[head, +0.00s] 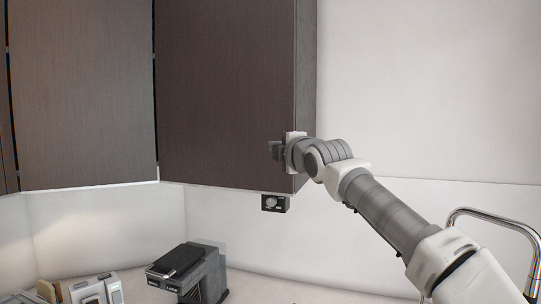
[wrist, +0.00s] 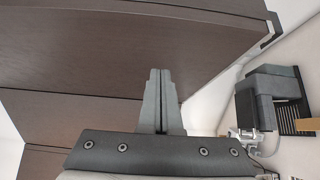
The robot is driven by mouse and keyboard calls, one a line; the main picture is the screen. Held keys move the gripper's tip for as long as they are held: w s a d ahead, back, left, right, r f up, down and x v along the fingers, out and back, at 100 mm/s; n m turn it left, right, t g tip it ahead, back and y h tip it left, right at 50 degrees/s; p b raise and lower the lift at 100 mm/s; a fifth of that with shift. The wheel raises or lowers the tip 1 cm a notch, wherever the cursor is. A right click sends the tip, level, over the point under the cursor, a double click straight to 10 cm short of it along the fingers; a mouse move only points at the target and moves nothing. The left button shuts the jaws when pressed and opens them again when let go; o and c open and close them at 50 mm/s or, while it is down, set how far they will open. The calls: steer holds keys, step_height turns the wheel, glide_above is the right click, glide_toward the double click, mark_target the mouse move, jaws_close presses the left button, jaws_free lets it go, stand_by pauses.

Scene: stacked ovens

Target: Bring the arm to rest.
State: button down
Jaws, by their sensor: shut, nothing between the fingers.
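My gripper (head: 277,150) is at the end of my outstretched arm, in front of the lower right part of a dark brown wall cabinet (head: 228,85) in the head view. In the wrist view my gripper (wrist: 160,75) has its two grey fingers pressed together with nothing between them. The cabinet's dark panels (wrist: 90,45) fill much of the wrist view behind the fingers. I cannot tell whether the fingertips touch the cabinet.
A black and grey appliance (head: 190,270) stands on the counter below; it also shows in the wrist view (wrist: 270,95). A toaster-like item (head: 95,290) is at lower left. A small black wall fitting (head: 274,203) sits under the cabinet. A chrome faucet (head: 500,215) rises at right.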

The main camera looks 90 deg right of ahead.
steer(key=s+a, duration=0.4)
steer(key=s, duration=0.3)
steer(key=shift+s+b, duration=0.35)
steer(key=shift+d, duration=0.1)
